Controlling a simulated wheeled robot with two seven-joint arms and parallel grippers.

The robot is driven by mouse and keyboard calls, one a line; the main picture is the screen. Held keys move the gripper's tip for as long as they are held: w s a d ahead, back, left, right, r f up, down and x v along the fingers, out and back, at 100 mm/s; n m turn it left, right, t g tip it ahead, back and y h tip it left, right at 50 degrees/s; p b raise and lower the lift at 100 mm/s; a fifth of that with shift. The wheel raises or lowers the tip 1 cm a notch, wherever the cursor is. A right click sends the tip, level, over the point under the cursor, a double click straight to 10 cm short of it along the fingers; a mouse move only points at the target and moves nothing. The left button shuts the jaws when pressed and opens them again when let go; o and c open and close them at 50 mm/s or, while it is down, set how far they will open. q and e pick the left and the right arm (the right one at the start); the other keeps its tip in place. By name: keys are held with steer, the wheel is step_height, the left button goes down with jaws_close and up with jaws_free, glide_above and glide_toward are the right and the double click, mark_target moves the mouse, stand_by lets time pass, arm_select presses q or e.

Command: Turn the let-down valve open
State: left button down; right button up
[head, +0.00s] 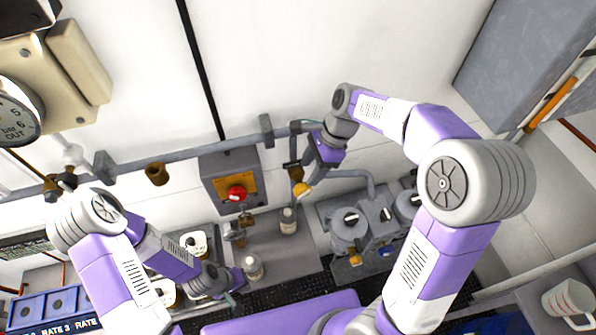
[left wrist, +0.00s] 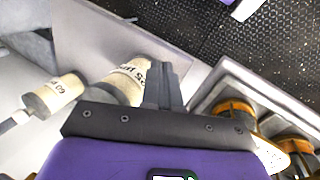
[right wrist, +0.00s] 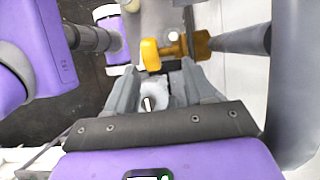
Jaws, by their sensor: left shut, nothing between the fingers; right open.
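A valve with a yellow-orange handle (head: 303,189) hangs on the pipework at the middle of the head view; no label on it is readable. In the right wrist view its handle (right wrist: 150,55) and brass body (right wrist: 198,44) lie just beyond my fingertips. My right gripper (right wrist: 161,72) is open, with its fingers spread toward the handle; I cannot tell whether they touch it. My left gripper (head: 234,298) is shut and empty, low above the bench. Its closed fingers (left wrist: 163,84) show beside a labelled bottle (left wrist: 124,82).
A grey box with a red button (head: 236,193) hangs left of the valve. A pressure gauge (head: 18,112) is at upper left. Grey pots (head: 349,232) stand below right. A tray with amber-topped jars (left wrist: 235,108) is near my left gripper. A mug (head: 568,300) stands at far right.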

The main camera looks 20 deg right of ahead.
mark_target(304, 185)
steer(key=f, duration=0.1)
steer(key=s+a+f, duration=0.1)
steer(key=s+f, duration=0.1)
steer(key=shift+s+a, duration=0.25)
steer(key=f, duration=0.1)
steer(key=w+a+f, duration=0.1)
steer(key=f, duration=0.1)
steer(key=shift+a+f, duration=0.1)
steer(key=shift+f, duration=0.05)
steer(key=shift+s, duration=0.25)
steer(key=shift+w, duration=0.2)
steer(key=c, duration=0.5)
arm_select(q)
steer(key=shift+s+r, duration=0.15)
steer(key=shift+s, duration=0.45)
arm_select(e)
steer(key=c, duration=0.5)
